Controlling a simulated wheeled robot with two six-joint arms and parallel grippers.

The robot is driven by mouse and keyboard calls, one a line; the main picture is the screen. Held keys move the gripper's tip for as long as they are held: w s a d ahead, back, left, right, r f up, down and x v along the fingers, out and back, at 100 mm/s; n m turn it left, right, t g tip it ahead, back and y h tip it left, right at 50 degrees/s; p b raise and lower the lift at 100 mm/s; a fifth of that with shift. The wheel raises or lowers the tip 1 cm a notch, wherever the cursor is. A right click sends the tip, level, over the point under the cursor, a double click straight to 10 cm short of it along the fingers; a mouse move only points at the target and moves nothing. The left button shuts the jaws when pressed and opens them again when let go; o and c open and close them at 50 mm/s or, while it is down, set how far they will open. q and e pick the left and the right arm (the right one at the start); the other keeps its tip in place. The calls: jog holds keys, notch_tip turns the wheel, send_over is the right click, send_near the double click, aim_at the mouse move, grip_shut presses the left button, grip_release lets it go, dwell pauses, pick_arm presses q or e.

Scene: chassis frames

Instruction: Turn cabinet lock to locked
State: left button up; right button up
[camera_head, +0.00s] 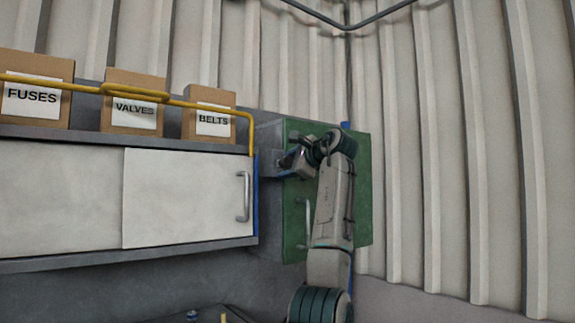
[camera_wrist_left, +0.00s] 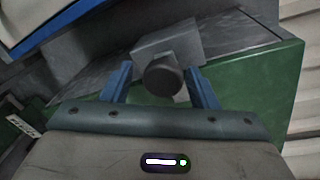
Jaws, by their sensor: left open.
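The green cabinet (camera_head: 293,245) hangs on the wall at the middle right, its door handle (camera_head: 307,222) upright. The lock shows best in the left wrist view as a dark round knob (camera_wrist_left: 164,76) on a grey block (camera_wrist_left: 168,42). My left gripper (camera_head: 284,163) is at the cabinet's upper left part, pointing left. Its two blue fingers are apart, one on each side of the knob in the picture; I cannot tell whether they touch it. The knob's turn mark is not visible. My arm hides part of the cabinet front. My right gripper is not in view.
Left of the green cabinet is a white cabinet (camera_head: 185,195) with a metal handle. Boxes labelled FUSES (camera_head: 32,75), VALVES (camera_head: 135,85) and BELTS (camera_head: 210,100) stand on top behind a yellow rail (camera_head: 200,104). The corrugated wall (camera_head: 450,130) at right is bare.

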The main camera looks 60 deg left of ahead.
pick_arm(q)
jog(key=shift+d+b, duration=0.3)
jog(key=shift+d, duration=0.05)
jog(key=d+r+b, duration=0.1)
jog(key=d+b, duration=0.3)
jog(key=d, duration=0.6)
jog(key=shift+w+r, duration=0.3)
jog(key=shift+r, duration=0.05)
